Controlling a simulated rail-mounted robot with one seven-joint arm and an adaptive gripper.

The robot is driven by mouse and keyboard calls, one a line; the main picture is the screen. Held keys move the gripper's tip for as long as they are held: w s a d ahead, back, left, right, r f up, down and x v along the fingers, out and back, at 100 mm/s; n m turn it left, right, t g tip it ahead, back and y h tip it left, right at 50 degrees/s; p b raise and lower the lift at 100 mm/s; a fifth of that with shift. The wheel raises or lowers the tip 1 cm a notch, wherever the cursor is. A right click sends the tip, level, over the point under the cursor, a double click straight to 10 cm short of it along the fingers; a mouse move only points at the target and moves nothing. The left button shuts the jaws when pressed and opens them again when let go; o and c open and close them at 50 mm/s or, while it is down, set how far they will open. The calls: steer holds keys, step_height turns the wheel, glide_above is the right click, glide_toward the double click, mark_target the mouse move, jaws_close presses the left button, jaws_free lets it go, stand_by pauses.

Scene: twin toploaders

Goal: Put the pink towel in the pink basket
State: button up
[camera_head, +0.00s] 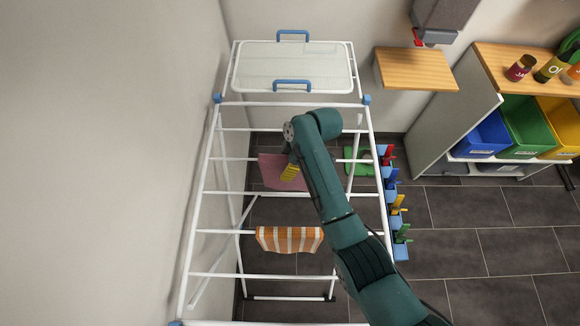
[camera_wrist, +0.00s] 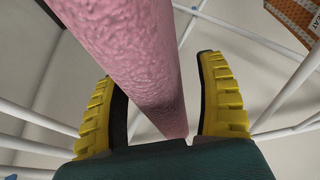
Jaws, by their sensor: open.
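The pink towel (camera_head: 270,168) hangs over a bar of the white drying rack. In the wrist view the towel (camera_wrist: 130,50) runs as a long pink strip between my two yellow fingers. My gripper (camera_wrist: 158,80) is open, with one finger on each side of the towel and a visible gap at the right finger. In the head view my gripper (camera_head: 290,172) is at the towel, and my arm hides part of that area. No pink basket can be made out in either view.
The drying rack (camera_head: 205,192) also holds an orange-striped towel (camera_head: 290,240), a green item (camera_head: 357,160) and a white tray (camera_head: 294,66). Blue (camera_head: 482,137), green (camera_head: 528,127) and yellow (camera_head: 562,125) bins stand in the right shelf. A wall is close left.

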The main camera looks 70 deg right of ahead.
jaws_close()
stand_by(0.5)
